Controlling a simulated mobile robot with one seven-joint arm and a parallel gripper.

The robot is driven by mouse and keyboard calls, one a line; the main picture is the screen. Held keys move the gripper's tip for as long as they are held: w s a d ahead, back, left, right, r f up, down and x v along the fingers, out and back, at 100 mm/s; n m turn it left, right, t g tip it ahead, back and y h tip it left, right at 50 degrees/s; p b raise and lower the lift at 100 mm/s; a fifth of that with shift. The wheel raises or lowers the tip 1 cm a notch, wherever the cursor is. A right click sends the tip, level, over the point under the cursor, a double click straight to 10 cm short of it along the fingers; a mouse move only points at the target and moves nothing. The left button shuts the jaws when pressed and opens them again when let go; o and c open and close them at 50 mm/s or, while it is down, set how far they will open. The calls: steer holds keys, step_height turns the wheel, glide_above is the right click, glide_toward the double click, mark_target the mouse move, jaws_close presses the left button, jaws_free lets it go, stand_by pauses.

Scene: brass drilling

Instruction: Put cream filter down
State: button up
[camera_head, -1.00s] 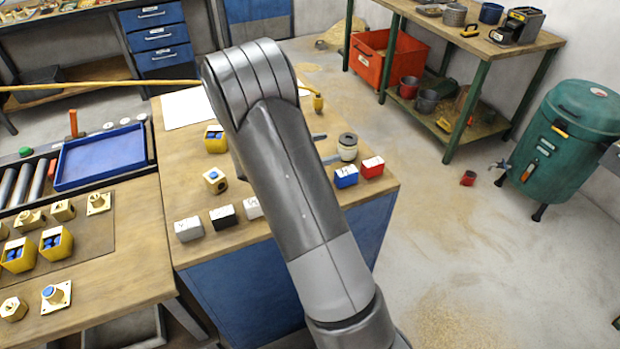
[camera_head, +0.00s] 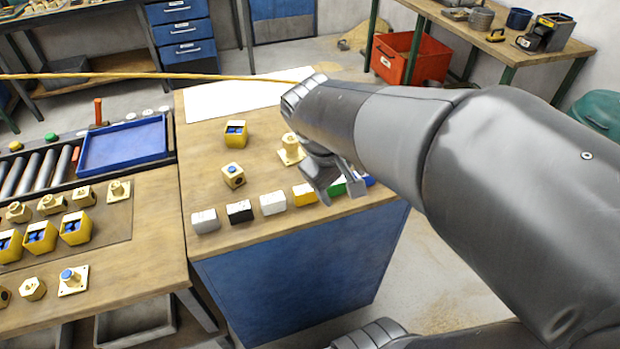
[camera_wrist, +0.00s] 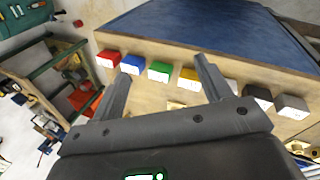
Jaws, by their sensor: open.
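The cream filter cannot be made out in either current view; my arm covers part of the bench where it could be. My gripper (camera_head: 338,190) is open over the right front part of the wooden bench (camera_head: 205,150), near the row of coloured blocks. In the wrist view my gripper (camera_wrist: 162,72) shows its two fingers wide apart with nothing held between them. Beyond the fingers are a green block (camera_wrist: 159,71) and a yellow block (camera_wrist: 188,78). A brass flanged fitting (camera_head: 291,150) stands just left of my gripper in the head view.
Red (camera_wrist: 108,59) and blue (camera_wrist: 132,64) blocks continue the row. A yellow box (camera_head: 235,134) and brass cube (camera_head: 233,176) stand behind.

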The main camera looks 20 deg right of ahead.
steer(key=s+a+r+m+t+y, duration=0.3)
steer(key=s+a+t, duration=0.1)
steer(key=s+a, duration=0.1)
steer(key=shift+a+r, duration=0.35)
steer(key=shift+a, duration=0.25)
steer(key=shift+o, duration=0.4)
steer(key=shift+s+a+r+m+y, duration=0.2)
steer(key=shift+a+m+y, duration=0.1)
steer(key=shift+y, duration=0.1)
